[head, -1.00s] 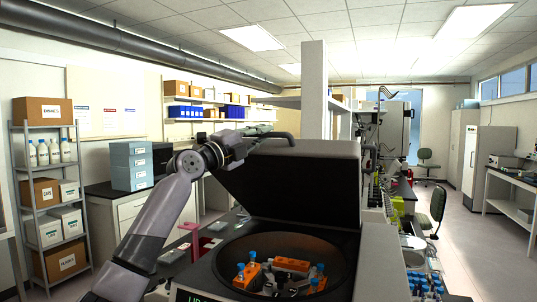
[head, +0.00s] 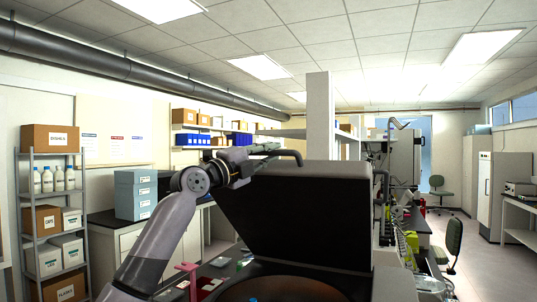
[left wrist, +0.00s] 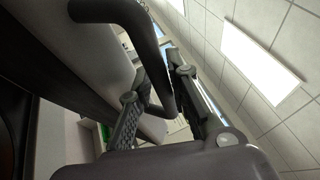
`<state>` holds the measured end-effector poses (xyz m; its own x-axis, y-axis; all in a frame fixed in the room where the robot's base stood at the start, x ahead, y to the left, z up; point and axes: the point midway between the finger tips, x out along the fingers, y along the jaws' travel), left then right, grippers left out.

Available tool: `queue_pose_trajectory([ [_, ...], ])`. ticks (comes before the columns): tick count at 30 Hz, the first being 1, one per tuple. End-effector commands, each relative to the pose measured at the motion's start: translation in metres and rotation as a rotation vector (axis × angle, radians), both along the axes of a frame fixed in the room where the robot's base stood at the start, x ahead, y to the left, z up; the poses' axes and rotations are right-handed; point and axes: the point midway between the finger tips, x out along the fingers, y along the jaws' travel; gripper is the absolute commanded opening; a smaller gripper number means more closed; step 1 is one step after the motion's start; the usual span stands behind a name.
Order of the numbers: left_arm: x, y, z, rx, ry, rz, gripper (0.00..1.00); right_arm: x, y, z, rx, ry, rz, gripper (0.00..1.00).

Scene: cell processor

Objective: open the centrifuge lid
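The centrifuge lid (head: 300,215) is a large dark panel standing raised and tilted above the centrifuge bowl (head: 285,288) in the head view. The dark bowl shows only in part at the bottom edge. A black bar handle (head: 293,154) sits at the lid's upper left edge, and it also shows in the left wrist view (left wrist: 140,15). My left gripper (head: 267,149) is at this handle. In the left wrist view its two fingers (left wrist: 158,72) stand on either side of the bar, closed around it. My right gripper is out of view.
A grey shelf rack (head: 50,215) with boxes and bottles stands at the far left. Pale blue drawers (head: 136,194) sit on a dark bench behind my left arm. A white pillar (head: 319,115) rises behind the lid. Lab equipment crowds the bench on the right.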

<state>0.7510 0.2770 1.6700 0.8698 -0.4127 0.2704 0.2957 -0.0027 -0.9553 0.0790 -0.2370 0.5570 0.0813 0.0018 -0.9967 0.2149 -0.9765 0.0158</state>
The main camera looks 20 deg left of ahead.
Motion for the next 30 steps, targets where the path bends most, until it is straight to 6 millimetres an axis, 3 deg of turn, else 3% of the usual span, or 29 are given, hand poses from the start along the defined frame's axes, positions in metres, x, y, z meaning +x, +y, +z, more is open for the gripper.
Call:
queue_pose_trajectory([
  [14, -0.008, 0.005, -0.002, -0.002, -0.002, -0.001, 0.21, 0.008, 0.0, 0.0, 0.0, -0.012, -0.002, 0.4],
  [30, -0.09, 0.045, -0.03, 0.0, 0.002, 0.002, 0.21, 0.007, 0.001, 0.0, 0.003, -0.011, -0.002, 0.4],
])
